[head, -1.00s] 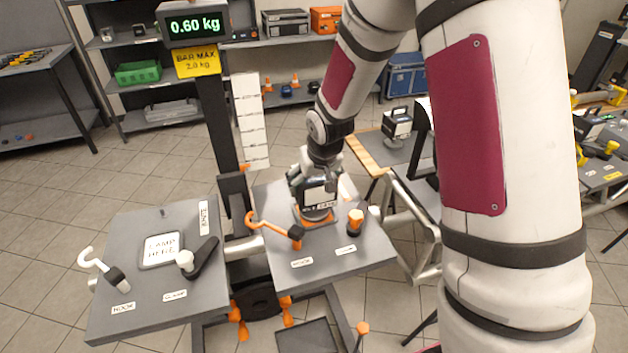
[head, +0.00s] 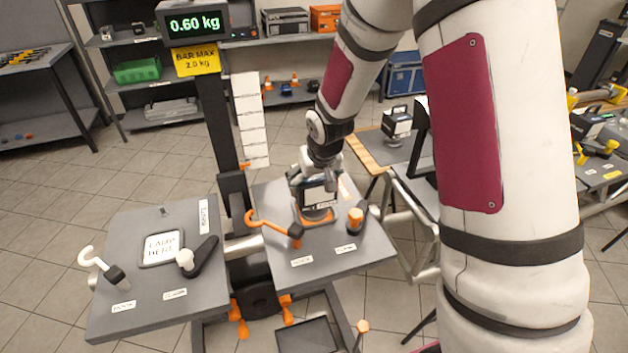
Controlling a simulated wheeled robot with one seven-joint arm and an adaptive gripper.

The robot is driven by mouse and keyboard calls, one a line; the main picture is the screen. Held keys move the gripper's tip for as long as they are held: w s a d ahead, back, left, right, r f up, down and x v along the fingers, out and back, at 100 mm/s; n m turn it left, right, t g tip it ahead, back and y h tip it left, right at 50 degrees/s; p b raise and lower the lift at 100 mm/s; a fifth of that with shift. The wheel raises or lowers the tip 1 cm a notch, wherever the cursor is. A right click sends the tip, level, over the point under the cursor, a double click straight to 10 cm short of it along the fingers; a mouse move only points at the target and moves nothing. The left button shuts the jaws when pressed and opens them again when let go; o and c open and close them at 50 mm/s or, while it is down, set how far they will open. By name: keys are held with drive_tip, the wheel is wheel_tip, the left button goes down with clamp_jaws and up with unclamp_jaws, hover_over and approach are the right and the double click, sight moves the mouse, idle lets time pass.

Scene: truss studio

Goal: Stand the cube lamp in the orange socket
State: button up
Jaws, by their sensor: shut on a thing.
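The cube lamp (head: 320,194), a dark box with a pale front panel, is upright at the orange socket (head: 317,219) on the right grey board (head: 345,255). My gripper (head: 318,178) is above the lamp and shut on its top part. The orange socket shows around and below the lamp's base. Whether the base is fully seated cannot be told from this view. The gripper's fingers partly hide the lamp's top.
An orange hook (head: 270,228) and an orange-topped black clamp (head: 356,216) flank the socket closely. The left board (head: 140,310) holds a white hook (head: 103,266), a white-ended clamp (head: 197,257) and a marked pad (head: 162,248). A display (head: 195,24) reads 0.60 kg. Another lamp (head: 397,122) stands behind.

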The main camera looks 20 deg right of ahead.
drive_tip(key=o, duration=1.9)
drive_tip(key=s+f+v, duration=0.1)
drive_tip(key=s+v, duration=0.1)
drive_tip(key=v, duration=1.1)
drive_tip(key=s+f+v, duration=0.1)
drive_tip(key=s+v, duration=0.2)
drive_tip(key=v, duration=0.9)
drive_tip(key=shift+t, duration=0.5)
drive_tip(key=s+r, duration=0.1)
drive_tip(key=s, duration=0.4)
drive_tip(key=s+r, duration=0.2)
drive_tip(key=s, duration=0.2)
drive_tip(key=s+r, duration=0.2)
drive_tip(key=s, duration=0.3)
drive_tip(key=shift+s, duration=0.3)
